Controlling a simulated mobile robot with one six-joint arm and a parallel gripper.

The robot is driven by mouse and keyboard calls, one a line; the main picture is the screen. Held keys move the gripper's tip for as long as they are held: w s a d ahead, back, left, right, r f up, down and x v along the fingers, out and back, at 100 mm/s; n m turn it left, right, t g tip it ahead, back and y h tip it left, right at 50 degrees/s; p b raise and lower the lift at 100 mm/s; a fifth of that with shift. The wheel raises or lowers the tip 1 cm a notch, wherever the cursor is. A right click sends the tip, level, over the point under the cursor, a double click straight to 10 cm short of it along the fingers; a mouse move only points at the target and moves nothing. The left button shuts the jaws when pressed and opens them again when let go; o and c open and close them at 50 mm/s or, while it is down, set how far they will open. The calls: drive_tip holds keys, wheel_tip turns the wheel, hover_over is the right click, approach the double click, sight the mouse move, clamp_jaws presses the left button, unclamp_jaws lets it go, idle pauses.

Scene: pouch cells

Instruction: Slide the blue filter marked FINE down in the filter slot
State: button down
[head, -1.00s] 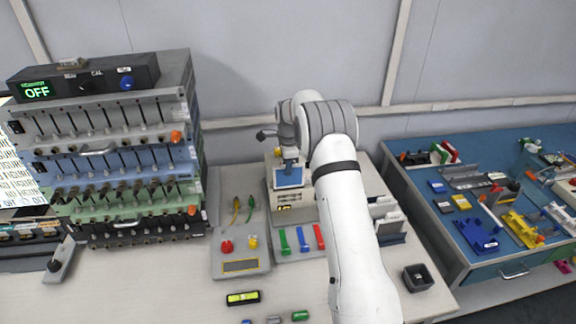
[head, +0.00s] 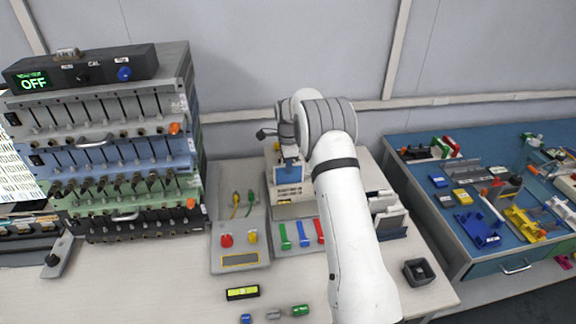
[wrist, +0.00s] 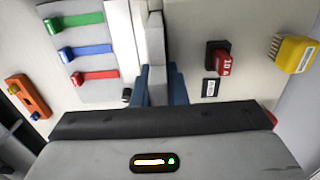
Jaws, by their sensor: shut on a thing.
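The blue filter (head: 289,173) is held by my gripper (head: 287,158) at the top of the cream filter unit (head: 290,190) in the head view. Its lower part meets the unit's top; I cannot tell how deep it sits in the slot. In the wrist view blue parts (wrist: 179,90) show on both sides of a grey upright bar. My gripper is shut on the filter; my own wrist and arm hide part of the grip. The FINE marking is not readable. The slot itself is hidden.
A panel with green, blue and red levers (head: 302,234) lies in front of the unit. A grey box with red and yellow knobs (head: 240,245) is at its left. The stacked rack (head: 110,150) stands further left. A dark square bin (head: 419,271) is at the right front.

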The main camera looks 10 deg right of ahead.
drive_tip(key=shift+f, duration=0.1)
drive_tip(key=shift+f+b, duration=0.5)
drive_tip(key=shift+f, duration=0.15)
drive_tip(key=c, duration=1.4)
unclamp_jaws()
drive_tip(key=shift+o, duration=0.2)
